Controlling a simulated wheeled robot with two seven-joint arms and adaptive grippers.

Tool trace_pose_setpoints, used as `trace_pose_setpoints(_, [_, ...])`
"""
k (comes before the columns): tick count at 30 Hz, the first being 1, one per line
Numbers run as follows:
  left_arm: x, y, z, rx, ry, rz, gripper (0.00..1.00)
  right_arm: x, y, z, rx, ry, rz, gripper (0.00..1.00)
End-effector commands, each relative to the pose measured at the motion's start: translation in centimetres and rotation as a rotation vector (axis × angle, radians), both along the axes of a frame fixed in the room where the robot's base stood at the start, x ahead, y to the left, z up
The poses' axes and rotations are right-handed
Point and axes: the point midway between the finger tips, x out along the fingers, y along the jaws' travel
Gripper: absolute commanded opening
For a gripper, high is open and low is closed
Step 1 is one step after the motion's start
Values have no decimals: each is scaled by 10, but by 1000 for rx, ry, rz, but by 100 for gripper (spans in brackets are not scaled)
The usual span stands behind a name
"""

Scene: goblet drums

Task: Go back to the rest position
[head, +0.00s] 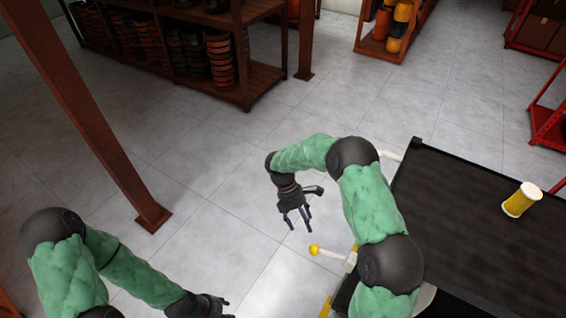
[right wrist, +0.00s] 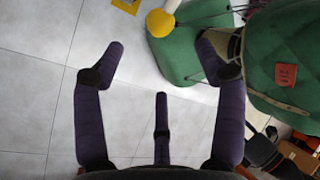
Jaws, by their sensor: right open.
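My right gripper (head: 297,217) hangs over the bare floor left of the black table, its dark fingers pointing down and spread.
A yellow knob (head: 314,250) on a white rod is just below my right gripper; it also shows in the right wrist view (right wrist: 160,22). A brown post (head: 95,120) rises at the left. Shelves (head: 245,80) stand at the back. The tiled floor between is clear.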

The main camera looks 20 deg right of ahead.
Motion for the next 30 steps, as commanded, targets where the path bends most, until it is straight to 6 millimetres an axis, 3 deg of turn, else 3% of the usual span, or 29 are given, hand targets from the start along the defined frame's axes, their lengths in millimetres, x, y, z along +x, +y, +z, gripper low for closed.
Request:
trace_pose_setpoints(6, [0, 0, 0, 0, 0, 0, 40, -2, 2, -4, 4, -6, -14, 72])
trace_pose_setpoints(11, [0, 0, 3, 0, 0, 0, 40, -19, 22, -32, 33, -57, -148, 72])
trace_pose_setpoints(15, [0, 0, 6, 0, 0, 0, 40, -46, 56, -67, 67, -124, -402, 72])
trace_pose_setpoints(21, [0, 0, 10, 0, 0, 0, 40, -85, 99, -100, 79, -186, -837, 72])
trace_pose_setpoints(30, [0, 0, 17, 0, 0, 0, 40, -140, 131, -116, -12, -221, -1537, 72])
